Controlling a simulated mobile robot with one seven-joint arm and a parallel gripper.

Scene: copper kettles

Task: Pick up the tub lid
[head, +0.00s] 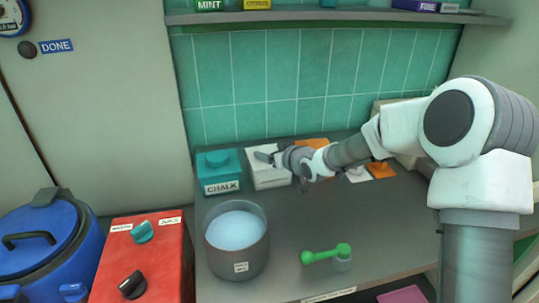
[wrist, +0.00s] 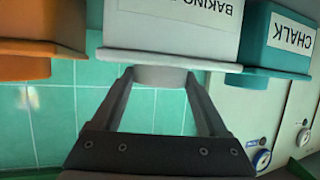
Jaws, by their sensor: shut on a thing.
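A white tub (head: 268,178) stands at the back of the counter, and its label, partly cut off, reads "BAKING" in the wrist view (wrist: 180,18). Its flat white lid (wrist: 150,58) shows upside down there, with a round knob (wrist: 160,76) between my fingers. My gripper (wrist: 158,82) is shut on that knob, one finger on each side. The lid appears to sit on the tub; I see no clear gap. In the head view my gripper (head: 266,157) is small and reaches in over the white tub from the right.
A teal chalk tub (head: 220,171) stands close on the left, and an orange tub (wrist: 30,65) on the other side. A shelf (head: 330,17) runs above.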

